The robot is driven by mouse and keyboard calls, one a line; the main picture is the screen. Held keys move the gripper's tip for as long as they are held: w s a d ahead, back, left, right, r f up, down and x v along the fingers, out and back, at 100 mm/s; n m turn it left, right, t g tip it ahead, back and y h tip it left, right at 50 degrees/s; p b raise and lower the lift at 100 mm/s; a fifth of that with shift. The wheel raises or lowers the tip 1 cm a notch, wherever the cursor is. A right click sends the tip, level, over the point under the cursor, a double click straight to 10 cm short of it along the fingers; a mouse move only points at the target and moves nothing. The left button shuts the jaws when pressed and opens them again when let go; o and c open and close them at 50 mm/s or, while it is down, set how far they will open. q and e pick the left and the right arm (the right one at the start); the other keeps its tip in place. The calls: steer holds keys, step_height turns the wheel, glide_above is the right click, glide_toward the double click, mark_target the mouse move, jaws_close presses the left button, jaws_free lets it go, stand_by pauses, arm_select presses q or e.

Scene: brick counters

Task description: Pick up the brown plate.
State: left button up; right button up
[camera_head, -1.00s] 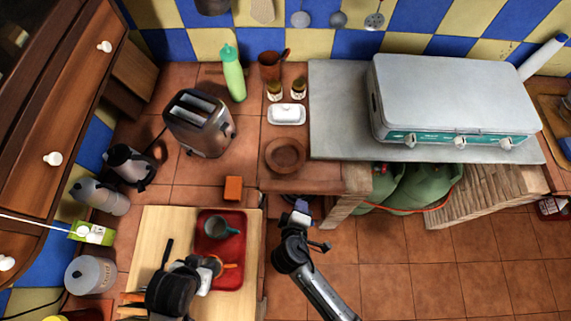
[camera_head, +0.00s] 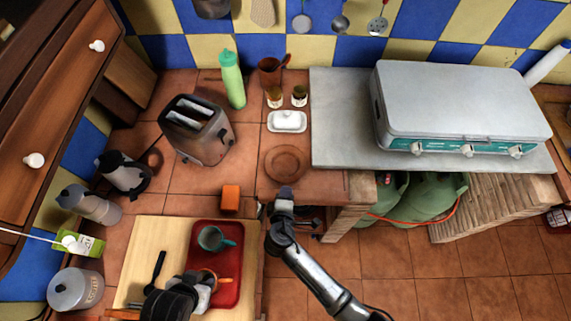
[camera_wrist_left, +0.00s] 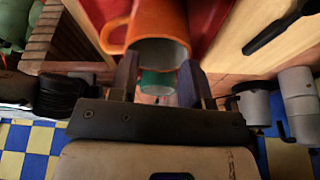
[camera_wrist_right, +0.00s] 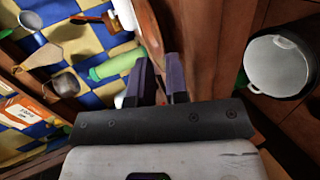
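The brown plate (camera_head: 286,162) lies on the tiled counter near its front edge, left of the grey slab. My right gripper (camera_head: 284,192) is just in front of the plate's near rim; I cannot tell whether it touches. In the right wrist view its fingers (camera_wrist_right: 160,80) are a little apart, with a curved brown surface (camera_wrist_right: 152,30), apparently the plate's edge, between and beyond them. My left gripper (camera_head: 205,284) is over the red tray beside the orange mug (camera_head: 221,280). In the left wrist view its fingers (camera_wrist_left: 158,85) are apart, with the orange mug (camera_wrist_left: 155,28) just beyond them.
A white butter dish (camera_head: 287,121) and two small jars stand behind the plate. An orange block (camera_head: 230,198) and the toaster (camera_head: 196,130) are to its left. The red tray (camera_head: 230,292) holds a teal mug (camera_head: 213,238). The grey slab (camera_head: 335,130) lies to the right.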

mark_target(288, 182)
arm_select(q)
steer(key=shift+w+a+f, duration=0.1)
arm_select(e)
steer(key=shift+x, duration=2.65)
steer(key=shift+d, duration=0.15)
steer(key=shift+c, duration=0.3)
jaws_close()
